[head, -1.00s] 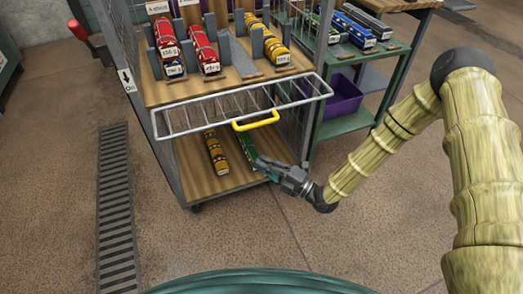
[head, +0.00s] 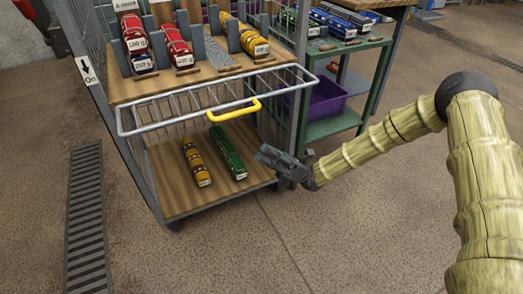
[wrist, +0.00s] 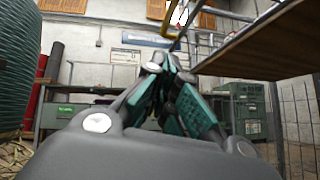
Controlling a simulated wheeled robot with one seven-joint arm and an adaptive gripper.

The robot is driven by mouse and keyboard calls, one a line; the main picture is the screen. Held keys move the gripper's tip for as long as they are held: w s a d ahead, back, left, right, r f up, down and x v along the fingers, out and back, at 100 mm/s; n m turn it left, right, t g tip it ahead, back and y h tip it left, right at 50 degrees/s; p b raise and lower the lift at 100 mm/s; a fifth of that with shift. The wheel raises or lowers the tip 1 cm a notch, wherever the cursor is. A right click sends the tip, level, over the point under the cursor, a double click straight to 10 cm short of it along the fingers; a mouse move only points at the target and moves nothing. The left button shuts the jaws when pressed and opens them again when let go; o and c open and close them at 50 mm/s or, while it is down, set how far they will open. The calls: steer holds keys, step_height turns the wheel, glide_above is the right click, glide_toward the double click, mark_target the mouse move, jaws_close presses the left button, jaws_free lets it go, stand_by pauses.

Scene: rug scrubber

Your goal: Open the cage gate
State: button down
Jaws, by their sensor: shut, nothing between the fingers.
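The cage gate (head: 170,112) is a white wire panel across the front of the trolley, just below the upper shelf. It appears to jut outward, lying nearly flat, with the lower compartment uncovered beneath it. Its yellow handle (head: 235,111) is on the front rail, right of the middle. My gripper (head: 262,153) is shut and empty, below and right of the handle and apart from it, by the lower shelf's right side. In the wrist view, the shut fingers (wrist: 165,70) show in the middle and part of the yellow handle (wrist: 203,17) shows above them.
The lower shelf (head: 170,190) holds an orange roll (head: 196,162) and a green roll (head: 228,152). The upper shelf has red and yellow rolls. A green rack (head: 335,125) with a purple bin (head: 328,97) stands at the right. The floor in front is clear.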

steer(key=a+r+b, duration=0.2)
steer(key=a+r, duration=0.4)
steer(key=r, duration=0.3)
steer(key=shift+s+r+b, duration=0.3)
steer(key=shift+b, duration=0.05)
steer(key=shift+a+r, duration=0.1)
steer(key=shift+a, duration=0.05)
